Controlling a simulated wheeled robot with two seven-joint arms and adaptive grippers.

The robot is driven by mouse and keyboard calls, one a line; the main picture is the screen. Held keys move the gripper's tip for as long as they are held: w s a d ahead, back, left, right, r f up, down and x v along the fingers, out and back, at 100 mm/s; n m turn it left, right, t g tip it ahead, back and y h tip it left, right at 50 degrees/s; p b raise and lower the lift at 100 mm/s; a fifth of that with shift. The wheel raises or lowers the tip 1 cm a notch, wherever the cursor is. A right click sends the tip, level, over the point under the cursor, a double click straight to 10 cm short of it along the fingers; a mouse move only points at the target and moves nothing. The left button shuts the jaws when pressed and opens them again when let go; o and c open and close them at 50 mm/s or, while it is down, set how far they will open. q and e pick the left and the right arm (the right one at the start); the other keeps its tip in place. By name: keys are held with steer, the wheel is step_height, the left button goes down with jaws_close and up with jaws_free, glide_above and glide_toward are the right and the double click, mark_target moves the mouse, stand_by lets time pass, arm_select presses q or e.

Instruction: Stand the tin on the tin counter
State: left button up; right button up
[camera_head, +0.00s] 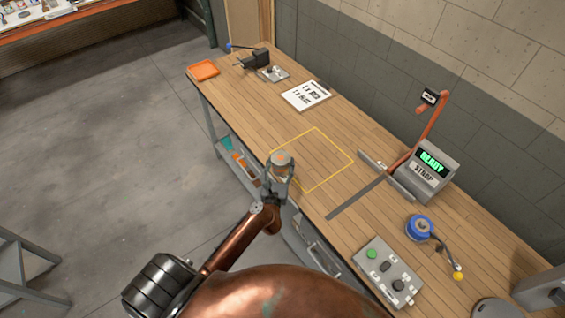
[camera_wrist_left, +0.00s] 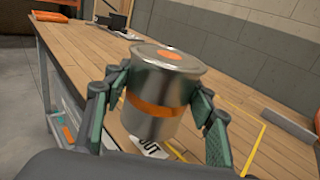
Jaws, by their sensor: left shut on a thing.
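The tin is a silver metal can with an orange band and an orange dot on its lid. In the left wrist view the tin (camera_wrist_left: 165,85) stands upright between the fingers of my left gripper (camera_wrist_left: 160,105), which is shut on it. In the head view the tin (camera_head: 281,159) and my left gripper (camera_head: 278,180) are at the near edge of the wooden counter (camera_head: 235,98), beside a yellow outlined square (camera_head: 330,140). I cannot tell whether the tin's base touches the wood. My right gripper is not in view.
A strapping device with a green display (camera_head: 432,160) stands right of the square. A button box (camera_head: 387,270) and a blue reel (camera_head: 418,227) are nearer. A paper (camera_head: 306,95), a vise (camera_head: 254,60) and an orange tray (camera_head: 203,70) are farther back.

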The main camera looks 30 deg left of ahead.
mark_target(276, 165)
arm_select(q)
steer(key=s+r, duration=0.1)
steer(key=s+r+p, duration=0.1)
steer(key=r, duration=0.1)
steer(key=shift+s+a+r, duration=0.15)
steer(key=shift+s+r, duration=0.05)
steer(key=shift+s, duration=0.15)
steer(key=s+r, duration=0.4)
steer(key=s, duration=0.5)
steer(key=shift+a, duration=0.3)
steer(key=shift+s+r, duration=0.1)
steer(key=s+d+m+h+b, duration=0.2)
steer(key=d+h, duration=0.1)
steer(key=d, duration=0.6)
steer(key=s+d+m+t+h+b, duration=0.1)
steer(key=s+d+m+h+b, duration=0.1)
steer(key=d, duration=0.7)
steer(key=shift+s+r+h, duration=0.15)
steer(key=shift+s+h, duration=0.55)
steer(key=shift+h, duration=0.2)
